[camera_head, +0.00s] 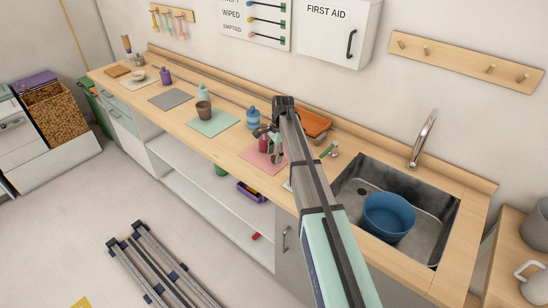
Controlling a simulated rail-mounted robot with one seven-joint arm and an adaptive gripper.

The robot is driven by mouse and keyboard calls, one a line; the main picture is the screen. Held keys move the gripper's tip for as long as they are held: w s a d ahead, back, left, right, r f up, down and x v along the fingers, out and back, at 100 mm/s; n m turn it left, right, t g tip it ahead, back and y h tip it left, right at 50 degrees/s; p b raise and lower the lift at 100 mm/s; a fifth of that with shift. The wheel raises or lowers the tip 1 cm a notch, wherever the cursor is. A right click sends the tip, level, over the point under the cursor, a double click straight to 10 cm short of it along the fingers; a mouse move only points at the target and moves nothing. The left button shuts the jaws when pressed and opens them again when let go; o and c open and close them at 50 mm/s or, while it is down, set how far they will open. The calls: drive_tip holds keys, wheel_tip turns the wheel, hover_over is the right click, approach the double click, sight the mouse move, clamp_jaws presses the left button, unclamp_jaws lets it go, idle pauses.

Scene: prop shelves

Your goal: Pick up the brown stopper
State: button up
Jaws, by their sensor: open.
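My gripper (268,147) is at the end of my arm, low over the pink mat (257,164) on the wooden counter. It is small in this view and partly mixed with a red thing (263,146) near its fingers; I see nothing brown clearly held in it. I cannot make out a brown stopper for certain. A dark brown cup-shaped thing (203,111) stands upright on the green mat (219,127), left of my gripper and apart from it. My arm hides part of the counter.
A blue bottle (253,119) stands close behind my gripper. An orange tray (314,123) lies right of the arm, near the sink (426,200) with a blue basin (388,217). A grey mat (171,99) and a purple bottle (166,76) are farther left.

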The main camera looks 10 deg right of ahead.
drive_tip(key=shift+s+a+f, duration=0.1)
drive_tip(key=shift+a+f, duration=0.05)
drive_tip(key=shift+f, duration=0.8)
drive_tip(key=c, duration=0.9)
drive_tip(key=shift+o, duration=0.2)
drive_tip(key=shift+r, duration=0.1)
